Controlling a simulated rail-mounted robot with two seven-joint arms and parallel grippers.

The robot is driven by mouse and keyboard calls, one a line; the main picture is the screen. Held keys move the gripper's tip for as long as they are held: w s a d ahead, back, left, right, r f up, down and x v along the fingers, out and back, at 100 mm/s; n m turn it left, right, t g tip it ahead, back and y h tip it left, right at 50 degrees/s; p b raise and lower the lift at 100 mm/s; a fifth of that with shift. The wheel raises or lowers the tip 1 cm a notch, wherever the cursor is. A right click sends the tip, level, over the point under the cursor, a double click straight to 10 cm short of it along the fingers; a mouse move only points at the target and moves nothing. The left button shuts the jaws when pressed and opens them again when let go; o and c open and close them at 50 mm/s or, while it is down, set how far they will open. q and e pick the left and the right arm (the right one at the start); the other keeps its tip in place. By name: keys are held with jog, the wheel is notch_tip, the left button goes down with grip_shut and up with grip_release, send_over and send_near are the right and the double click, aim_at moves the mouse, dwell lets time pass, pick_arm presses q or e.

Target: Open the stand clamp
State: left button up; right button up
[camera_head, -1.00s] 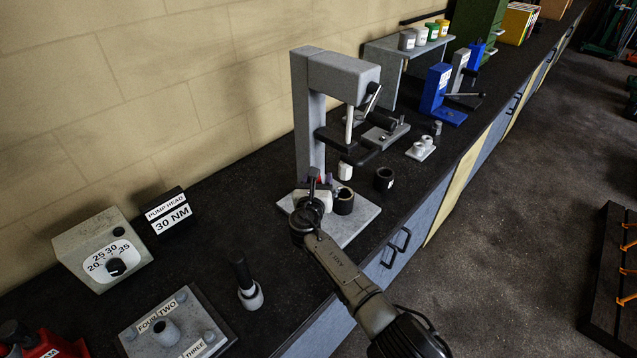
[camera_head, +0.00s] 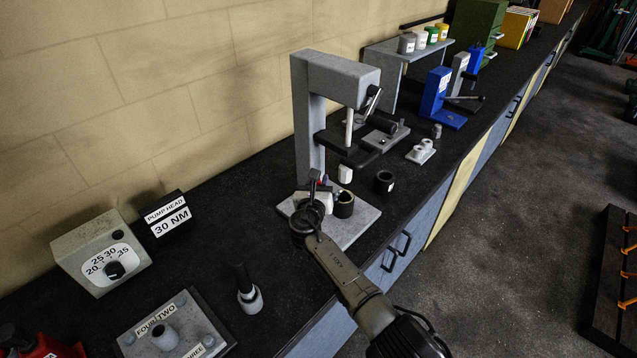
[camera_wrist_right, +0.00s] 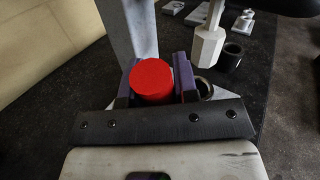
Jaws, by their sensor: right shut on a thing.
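The grey press-like stand (camera_head: 307,130) rises from a light base plate (camera_head: 357,222) in the head view; its column also shows in the wrist view (camera_wrist_right: 142,30). My right gripper (camera_head: 319,184) is low in front of the column, over the base plate. In the wrist view its purple fingers (camera_wrist_right: 155,80) are shut on a red round knob-like part (camera_wrist_right: 152,81), one finger on each side. I take this to be the stand clamp's knob, but its mounting is hidden by the gripper. My left gripper is not in view.
A dark ring-shaped cup (camera_head: 344,204) stands on the base plate beside the gripper, and another black cup (camera_head: 383,181) stands to its right. The dial box (camera_head: 100,258) and 30 NM sign (camera_head: 168,215) are left. Bench is clear between.

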grip_shut()
jog(key=shift+s+a+f+t+b, duration=0.2)
jog(key=shift+a+t+b, duration=0.1)
jog(key=shift+b, duration=0.35)
jog(key=shift+s+a+f+n+t+y+b, duration=0.25)
jog(key=shift+s+a+n+t+b, duration=0.5)
jog(key=shift+b, duration=0.95)
jog(key=shift+s+a+f+n+t+y+b, duration=0.1)
jog(key=shift+s+a+f+n+t+b, duration=0.25)
jog(key=shift+n+t+b, duration=1.05)
jog(key=shift+s+a+f+n+t+y+b, duration=0.15)
jog(key=shift+s+a+f+n+t+b, duration=0.3)
jog(key=shift+b, duration=1.55)
jog(key=shift+r, duration=0.1)
jog(key=o, duration=0.9)
grip_release()
jog(key=shift+s, duration=0.1)
